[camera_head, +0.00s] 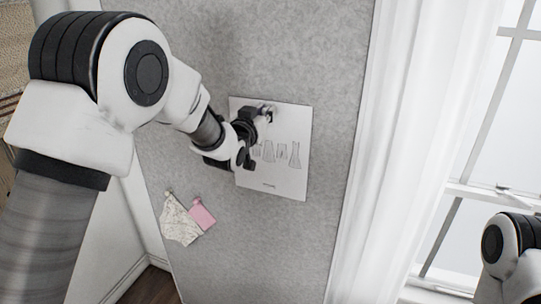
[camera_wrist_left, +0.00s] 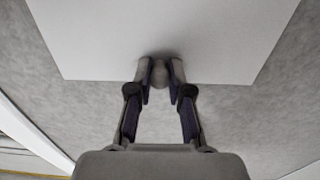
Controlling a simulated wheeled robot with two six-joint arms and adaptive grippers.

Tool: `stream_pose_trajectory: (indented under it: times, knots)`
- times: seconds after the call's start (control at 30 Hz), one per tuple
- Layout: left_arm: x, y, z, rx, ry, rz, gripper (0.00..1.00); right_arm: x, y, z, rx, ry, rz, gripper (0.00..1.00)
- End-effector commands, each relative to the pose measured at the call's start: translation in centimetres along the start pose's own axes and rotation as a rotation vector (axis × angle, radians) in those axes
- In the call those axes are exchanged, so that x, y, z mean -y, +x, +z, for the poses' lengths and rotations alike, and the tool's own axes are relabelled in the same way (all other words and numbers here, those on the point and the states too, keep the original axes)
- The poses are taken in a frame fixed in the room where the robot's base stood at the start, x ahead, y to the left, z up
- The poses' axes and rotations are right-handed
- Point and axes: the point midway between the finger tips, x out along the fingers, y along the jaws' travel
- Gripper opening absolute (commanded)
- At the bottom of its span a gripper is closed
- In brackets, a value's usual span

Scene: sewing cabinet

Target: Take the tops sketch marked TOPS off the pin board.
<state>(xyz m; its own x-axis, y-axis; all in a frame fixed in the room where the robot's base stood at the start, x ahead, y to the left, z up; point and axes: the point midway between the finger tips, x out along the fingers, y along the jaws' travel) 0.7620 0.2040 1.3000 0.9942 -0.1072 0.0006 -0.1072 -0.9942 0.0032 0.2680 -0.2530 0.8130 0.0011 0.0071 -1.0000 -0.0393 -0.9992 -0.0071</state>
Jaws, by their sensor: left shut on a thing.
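A white sketch sheet (camera_head: 287,177) with grey garment drawings lies flat against the grey pin board (camera_head: 325,120). Its small caption is too small to read, so I cannot confirm the word TOPS. My left gripper (camera_head: 267,113) is at the sheet's top edge, and my arm covers its left part. In the left wrist view my fingers (camera_wrist_left: 160,74) are shut on a small rounded grey pin head (camera_wrist_left: 160,75) at the edge of the white sheet (camera_wrist_left: 165,25). The sheet appears to touch the board. My right gripper is out of view.
A patterned fabric swatch (camera_head: 179,222) and a pink swatch (camera_head: 202,215) hang lower left on the board. A white curtain (camera_head: 400,130) and a window (camera_head: 490,120) are to the right. Part of my right arm shows at lower right.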

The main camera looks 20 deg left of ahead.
Motion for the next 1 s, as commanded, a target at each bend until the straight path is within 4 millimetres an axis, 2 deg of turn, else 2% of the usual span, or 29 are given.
stream_pose_trajectory:
  times: [0.8, 1.0]
  knots:
    - [0.0, -2.8, 0.1, 0.0, 0.0, 0.0, 0.0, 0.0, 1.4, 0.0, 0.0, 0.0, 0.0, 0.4]
    - [0.0, -3.0, -0.1, -0.001, 0.0, 0.0, 0.0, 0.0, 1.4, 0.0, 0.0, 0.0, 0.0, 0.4]
